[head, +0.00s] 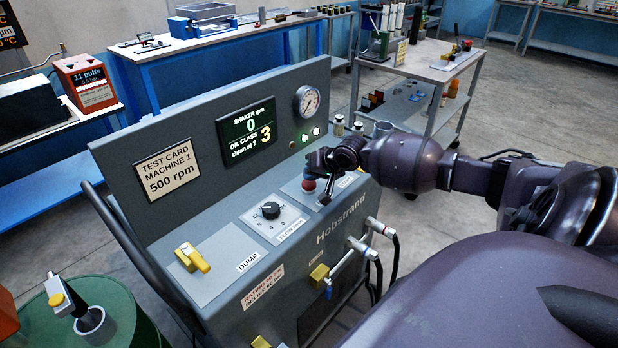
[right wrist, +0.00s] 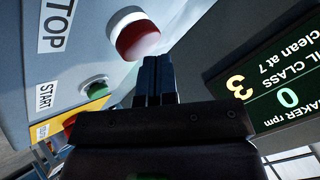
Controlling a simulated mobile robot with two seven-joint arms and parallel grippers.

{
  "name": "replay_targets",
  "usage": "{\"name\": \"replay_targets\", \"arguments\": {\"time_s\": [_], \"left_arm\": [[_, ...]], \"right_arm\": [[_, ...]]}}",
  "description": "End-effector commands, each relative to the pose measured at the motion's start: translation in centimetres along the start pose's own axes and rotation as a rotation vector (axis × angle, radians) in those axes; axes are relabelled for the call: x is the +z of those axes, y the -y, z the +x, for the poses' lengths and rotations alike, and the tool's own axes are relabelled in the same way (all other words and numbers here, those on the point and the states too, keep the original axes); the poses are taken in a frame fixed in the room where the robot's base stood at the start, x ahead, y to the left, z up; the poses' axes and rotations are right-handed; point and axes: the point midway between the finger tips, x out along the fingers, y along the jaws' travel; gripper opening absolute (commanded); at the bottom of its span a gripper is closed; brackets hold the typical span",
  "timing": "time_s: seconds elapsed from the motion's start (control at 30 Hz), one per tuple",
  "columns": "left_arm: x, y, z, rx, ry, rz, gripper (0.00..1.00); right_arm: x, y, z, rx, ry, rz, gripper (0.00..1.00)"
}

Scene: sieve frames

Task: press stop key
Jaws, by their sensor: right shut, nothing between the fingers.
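The stop key is a round red button with a pale collar, on the grey machine's sloping panel. It shows in the right wrist view (right wrist: 136,36) beside a STOP label (right wrist: 55,27), and in the head view (head: 308,185) just under my fingers. My right gripper (head: 310,173) is shut and empty. In the right wrist view its dark blue fingertips (right wrist: 156,62) end right at the red button's edge; I cannot tell whether they touch it. My left gripper is not in view.
A green START button (right wrist: 93,88) sits beside the stop key. The display (head: 246,134) reads 0 rpm, oil class 3. A flow knob (head: 271,210) and a yellow DUMP handle (head: 192,257) lie left on the panel. The upright back panel (head: 210,105) rises behind.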

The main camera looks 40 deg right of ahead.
Motion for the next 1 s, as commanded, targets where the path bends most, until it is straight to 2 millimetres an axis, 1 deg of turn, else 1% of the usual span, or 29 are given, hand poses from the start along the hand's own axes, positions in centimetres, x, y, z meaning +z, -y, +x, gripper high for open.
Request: {"name": "replay_targets", "arguments": {"time_s": [1.0], "left_arm": [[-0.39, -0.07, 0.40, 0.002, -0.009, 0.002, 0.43]], "right_arm": [[0.54, -0.47, 0.63, 0.001, 0.002, 0.000, 0.00]]}}
